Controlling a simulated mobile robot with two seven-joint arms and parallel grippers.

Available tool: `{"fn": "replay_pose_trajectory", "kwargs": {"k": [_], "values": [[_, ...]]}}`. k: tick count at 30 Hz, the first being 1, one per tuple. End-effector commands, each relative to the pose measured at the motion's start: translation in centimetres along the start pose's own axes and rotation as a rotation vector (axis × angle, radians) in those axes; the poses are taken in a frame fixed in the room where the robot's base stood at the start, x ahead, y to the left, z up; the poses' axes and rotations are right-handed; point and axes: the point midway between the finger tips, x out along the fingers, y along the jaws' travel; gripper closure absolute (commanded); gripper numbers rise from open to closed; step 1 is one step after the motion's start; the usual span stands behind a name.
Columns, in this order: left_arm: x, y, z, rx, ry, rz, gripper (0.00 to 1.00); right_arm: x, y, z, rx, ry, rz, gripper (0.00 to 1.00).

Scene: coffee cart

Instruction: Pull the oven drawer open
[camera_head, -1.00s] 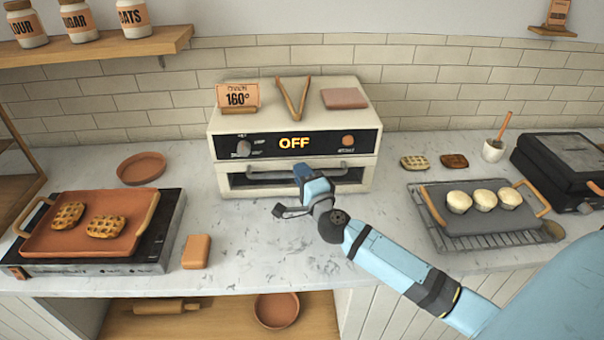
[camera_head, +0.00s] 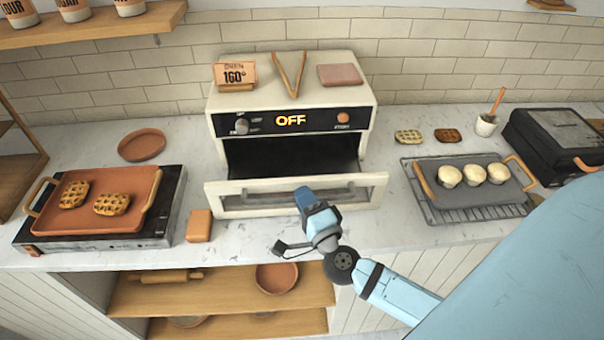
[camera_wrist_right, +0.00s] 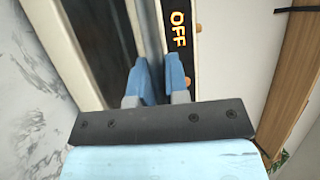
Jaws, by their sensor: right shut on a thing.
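The white oven (camera_head: 365,104) stands at the back of the counter with "OFF" lit on its black panel. Its drawer (camera_head: 234,202) is pulled out toward me, and a dark opening (camera_head: 290,158) shows behind the drawer front. My right gripper (camera_head: 304,194) is at the middle of the drawer's grey bar handle (camera_head: 270,197) and is shut on it. In the right wrist view the blue fingers (camera_wrist_right: 160,80) sit close together by the drawer front (camera_wrist_right: 65,50); the handle between them is mostly hidden. My left gripper is not in view.
A tray with waffles (camera_head: 60,222) lies on a black burner at left, beside an orange block (camera_head: 199,226). A grey tray with pale buns (camera_head: 440,200) sits on a rack at right, near a black press (camera_head: 560,140). Tongs (camera_head: 290,75) lie on the oven top.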

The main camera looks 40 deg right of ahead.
Motion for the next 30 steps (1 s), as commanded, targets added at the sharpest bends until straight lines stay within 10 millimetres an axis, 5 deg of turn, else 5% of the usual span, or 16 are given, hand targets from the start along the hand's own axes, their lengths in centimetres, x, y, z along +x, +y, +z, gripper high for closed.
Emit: {"fn": "replay_pose_trajectory", "kwargs": {"k": [6,17,18,20,30], "values": [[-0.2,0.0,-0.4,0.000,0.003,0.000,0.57,-1.6,-0.3,0.7,0.000,0.000,0.001,1.00],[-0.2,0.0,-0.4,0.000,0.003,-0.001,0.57,-1.7,-0.3,0.7,0.000,0.000,-0.001,1.00],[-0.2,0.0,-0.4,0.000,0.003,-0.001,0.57,-1.7,-0.3,0.7,0.000,0.000,-0.001,0.76],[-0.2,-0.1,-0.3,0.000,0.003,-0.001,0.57,-1.7,-0.3,0.7,0.000,0.000,-0.001,0.62],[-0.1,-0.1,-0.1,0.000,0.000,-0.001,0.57,-1.9,-0.3,0.7,-0.001,0.000,0.000,0.60]]}}
